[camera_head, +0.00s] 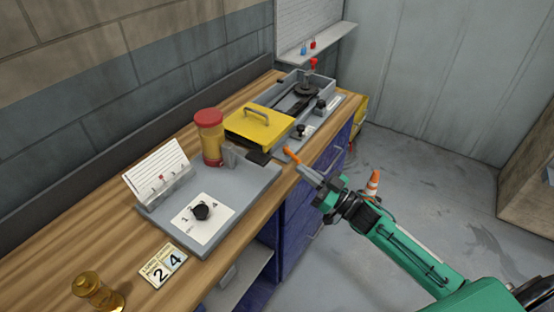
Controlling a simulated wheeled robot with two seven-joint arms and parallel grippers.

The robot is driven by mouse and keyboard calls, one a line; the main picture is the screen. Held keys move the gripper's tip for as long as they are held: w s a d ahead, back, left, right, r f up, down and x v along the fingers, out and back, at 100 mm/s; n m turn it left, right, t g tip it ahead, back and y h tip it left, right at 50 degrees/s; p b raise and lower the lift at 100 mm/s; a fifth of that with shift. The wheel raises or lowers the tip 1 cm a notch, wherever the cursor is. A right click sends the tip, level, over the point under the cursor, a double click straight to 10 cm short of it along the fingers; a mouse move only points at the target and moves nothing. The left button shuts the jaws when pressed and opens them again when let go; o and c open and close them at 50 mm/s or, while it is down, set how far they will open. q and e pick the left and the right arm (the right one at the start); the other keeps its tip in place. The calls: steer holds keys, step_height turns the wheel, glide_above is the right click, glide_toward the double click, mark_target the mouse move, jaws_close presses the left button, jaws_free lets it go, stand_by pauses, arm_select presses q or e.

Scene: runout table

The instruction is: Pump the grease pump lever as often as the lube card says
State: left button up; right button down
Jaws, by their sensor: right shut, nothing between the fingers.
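The grease pump stands on a grey tray (240,197), with a red-and-amber reservoir (210,138) and a grey body (231,157). A dark block (258,157), apparently the lever's grip, sticks out to the right of the body. A white lined card (156,170) with a small red mark leans at the tray's left end; its writing is too small to read. A small card (163,265) in front shows 2 and 4. I cannot tell which is the lube card. My right gripper (291,156), orange-tipped, is shut and empty, right of the dark block and apart from it. My left gripper is out of view.
A black knob (202,212) sits on a numbered white plate on the tray. Behind the pump are a yellow lid (260,124) and a grey fixture (296,99). Open floor lies right, with a traffic cone (373,183).

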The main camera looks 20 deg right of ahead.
steer(key=r+p+x, duration=0.1)
steer(key=p+x, duration=0.4)
steer(key=x, duration=0.6)
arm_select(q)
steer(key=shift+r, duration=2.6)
arm_select(e)
steer(key=shift+s+d+f, duration=0.15)
steer(key=shift+s+f, duration=0.05)
steer(key=shift+f, duration=1.15)
steer(key=shift+s+d+f, duration=0.15)
steer(key=shift+f, duration=1.2)
